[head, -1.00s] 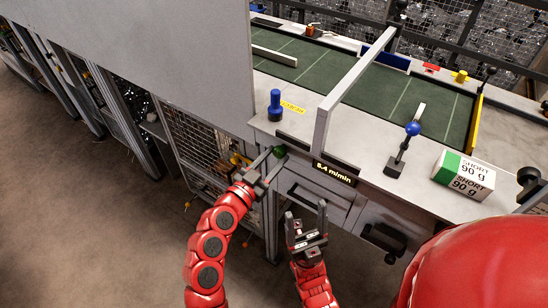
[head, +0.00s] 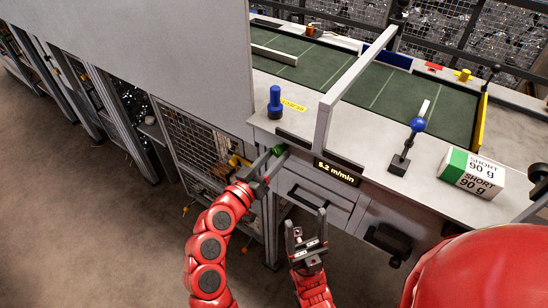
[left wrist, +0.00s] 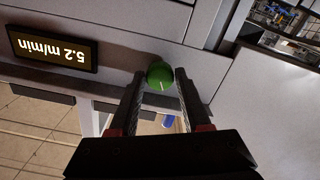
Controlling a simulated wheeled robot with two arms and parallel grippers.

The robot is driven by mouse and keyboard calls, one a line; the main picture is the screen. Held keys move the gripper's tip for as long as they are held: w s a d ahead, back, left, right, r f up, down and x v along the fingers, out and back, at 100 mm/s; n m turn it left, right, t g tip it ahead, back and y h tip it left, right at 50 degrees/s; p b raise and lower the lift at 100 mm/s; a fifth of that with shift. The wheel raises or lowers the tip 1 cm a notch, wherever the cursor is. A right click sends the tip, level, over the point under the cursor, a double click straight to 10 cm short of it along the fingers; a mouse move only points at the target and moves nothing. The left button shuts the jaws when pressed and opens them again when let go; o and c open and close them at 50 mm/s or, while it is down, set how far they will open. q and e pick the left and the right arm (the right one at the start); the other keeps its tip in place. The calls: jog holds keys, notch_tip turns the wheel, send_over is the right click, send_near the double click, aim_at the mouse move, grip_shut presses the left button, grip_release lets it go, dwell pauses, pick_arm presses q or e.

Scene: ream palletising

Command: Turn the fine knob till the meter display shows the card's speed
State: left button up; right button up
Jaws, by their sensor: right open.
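The green knob (head: 279,149) sits on the front of the bench, left of the meter display (head: 337,173). The display reads 5.2 m/min; it shows upside down in the left wrist view (left wrist: 53,49). My left gripper (head: 268,162) is at the green knob; in the left wrist view its fingers lie on both sides of the knob (left wrist: 160,75) and appear to touch it. A pale mark shows on the knob's face. A yellow card (head: 292,104) lies on the bench top; its writing is too small to read. My right gripper (head: 306,232) is open and empty below the bench front.
A blue-tipped lever (head: 417,125) and a "SHORT 90 g" ream (head: 472,174) are to the right. A grey panel (head: 170,55) rises at the left. A drawer (head: 316,197) is under the display.

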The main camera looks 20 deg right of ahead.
pick_arm(q)
jog(key=o, duration=0.4)
jog(key=shift+c, duration=0.2)
jog(key=shift+s+a+f+b, duration=0.1)
jog(key=shift+s+a+b, duration=0.25)
jog(key=shift+a, duration=0.15)
jog(key=p+v, duration=0.3)
jog(key=v, duration=1.3)
jog(key=shift+s+a, duration=0.1)
jog(key=shift+s, duration=0.05)
